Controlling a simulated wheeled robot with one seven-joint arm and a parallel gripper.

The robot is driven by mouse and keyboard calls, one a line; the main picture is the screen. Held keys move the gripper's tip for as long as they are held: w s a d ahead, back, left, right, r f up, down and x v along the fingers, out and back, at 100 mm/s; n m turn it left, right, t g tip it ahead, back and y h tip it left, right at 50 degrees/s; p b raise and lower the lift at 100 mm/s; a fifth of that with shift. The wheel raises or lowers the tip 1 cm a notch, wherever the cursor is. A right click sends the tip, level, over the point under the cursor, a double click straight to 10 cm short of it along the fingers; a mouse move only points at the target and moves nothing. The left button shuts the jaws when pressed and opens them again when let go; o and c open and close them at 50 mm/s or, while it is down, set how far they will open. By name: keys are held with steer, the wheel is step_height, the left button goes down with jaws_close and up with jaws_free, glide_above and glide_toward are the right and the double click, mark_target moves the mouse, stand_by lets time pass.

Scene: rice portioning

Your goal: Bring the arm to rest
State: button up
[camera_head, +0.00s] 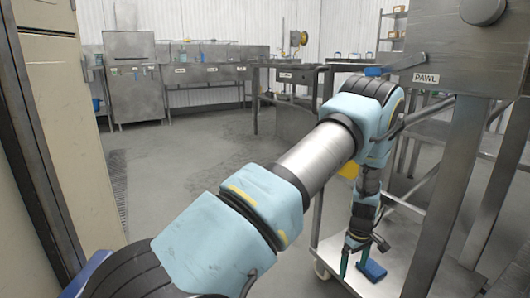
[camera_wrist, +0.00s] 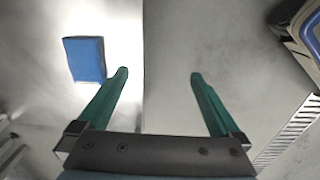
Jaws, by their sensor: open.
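My arm reaches from the lower left across the head view and bends down at the right. My gripper (camera_head: 355,268) points downward beside the steel cart's lower shelf. In the wrist view my gripper (camera_wrist: 158,75) has its two green fingers spread apart with nothing between them. A blue block (camera_head: 373,270) lies close to the right of the fingers in the head view. The blue block also shows in the wrist view (camera_wrist: 85,59), left of the left finger and apart from it.
A steel cart (camera_head: 400,272) with a lower shelf stands at the right, under a steel cabinet marked PAWL (camera_head: 465,45). A beige cabinet (camera_head: 60,120) stands at the left. Steel counters (camera_head: 205,75) line the back. The grey floor (camera_head: 190,160) between is clear.

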steer(key=w+a+r+m, duration=0.1)
steer(key=a+r+m, duration=0.1)
steer(key=a+r, duration=1.5)
steer(key=s+a+r+m+t, duration=0.1)
steer(key=s+a+r+m, duration=0.1)
steer(key=s+a+r, duration=0.45)
steer(key=s+a+r+m+t, duration=0.1)
steer(key=s+a+r+m, duration=0.25)
steer(key=s+a, duration=0.55)
step_height(320, 180, up, 37)
steer(key=w+a+p, duration=0.2)
steer(key=p, duration=3.4)
steer(key=shift+a+n, duration=0.2)
steer(key=shift+n, duration=0.15)
steer(key=shift+w+f, duration=0.1)
steer(key=shift+c, duration=0.2)
